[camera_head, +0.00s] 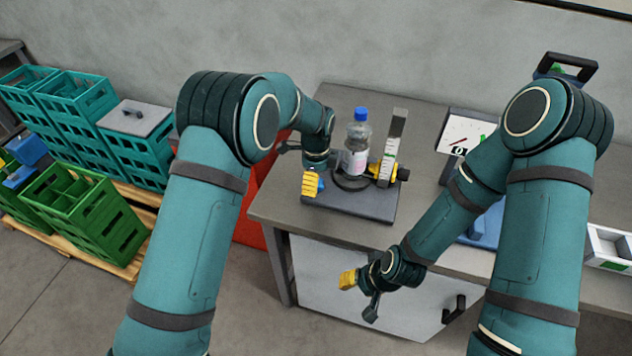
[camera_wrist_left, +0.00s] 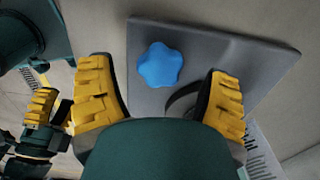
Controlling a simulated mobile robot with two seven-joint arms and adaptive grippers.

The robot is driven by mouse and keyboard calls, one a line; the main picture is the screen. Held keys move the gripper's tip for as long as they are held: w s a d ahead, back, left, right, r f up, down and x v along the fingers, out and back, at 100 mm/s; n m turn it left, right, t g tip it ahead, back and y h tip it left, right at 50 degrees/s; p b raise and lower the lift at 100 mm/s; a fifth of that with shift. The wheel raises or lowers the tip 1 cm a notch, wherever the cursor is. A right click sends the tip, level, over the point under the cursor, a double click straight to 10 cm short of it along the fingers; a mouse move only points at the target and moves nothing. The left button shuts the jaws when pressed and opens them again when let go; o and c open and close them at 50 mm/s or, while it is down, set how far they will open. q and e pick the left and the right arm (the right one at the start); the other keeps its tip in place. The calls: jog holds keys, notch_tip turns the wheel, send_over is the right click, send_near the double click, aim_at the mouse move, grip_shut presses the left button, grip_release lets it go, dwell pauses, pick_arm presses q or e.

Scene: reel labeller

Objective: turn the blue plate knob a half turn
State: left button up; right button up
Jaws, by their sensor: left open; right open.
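In the left wrist view, the blue plate knob (camera_wrist_left: 160,65), a lobed disc, sits on a dark grey plate (camera_wrist_left: 215,45) between the two spread fingers of my left gripper (camera_wrist_left: 162,82). The fingers look open and clear of it; I cannot tell the height gap. My right gripper (camera_head: 359,293) is open and empty in front of the table. It also shows in the left wrist view (camera_wrist_left: 50,112).
A bottle (camera_head: 357,150) with a blue cap stands on the plate beside an upright scale strip (camera_head: 393,147). A tilted panel (camera_head: 462,135) stands right on the grey table (camera_head: 290,205). Green crates (camera_head: 85,215) and teal crates (camera_head: 80,105) stand at the left.

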pick_arm(q)
jog(key=shift+f, duration=0.7)
jog(key=c, duration=1.2)
